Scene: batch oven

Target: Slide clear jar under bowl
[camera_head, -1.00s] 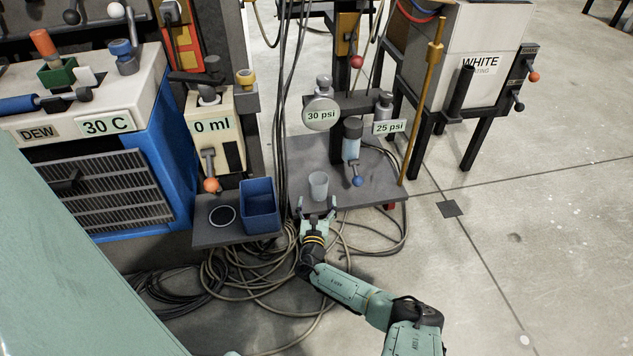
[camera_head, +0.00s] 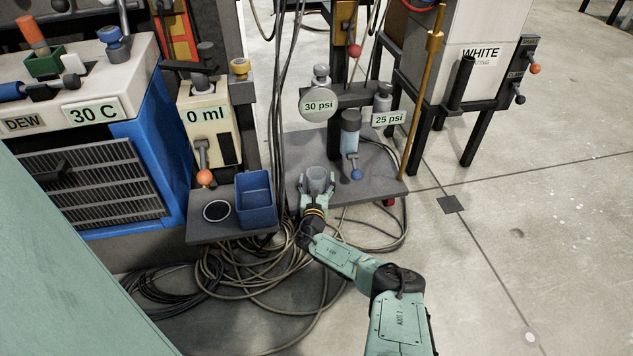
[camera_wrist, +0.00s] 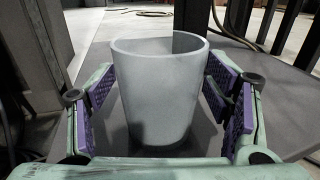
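The clear jar (camera_head: 317,178), a frosted, tapered, open-topped cup, stands upright on the grey shelf (camera_head: 375,182) near its front edge. It also fills the middle of the wrist view (camera_wrist: 158,100). My gripper (camera_head: 317,186) reaches in from the front, with one finger on each side of the jar. In the wrist view its purple pads (camera_wrist: 160,92) flank the jar and splay outward, with shelf showing between pads and jar low down, so it looks open. The bowl appears to be the translucent grey-blue cylinder (camera_head: 350,138) with a blue knob below, behind and right of the jar.
Gauges labelled 30 psi (camera_head: 318,104) and 25 psi (camera_head: 388,119) hang above the shelf. A yellow pole (camera_head: 422,95) rises at its right. A blue bin (camera_head: 255,203) stands on the left shelf. Cables hang just left of the jar. The shelf right of the jar is clear.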

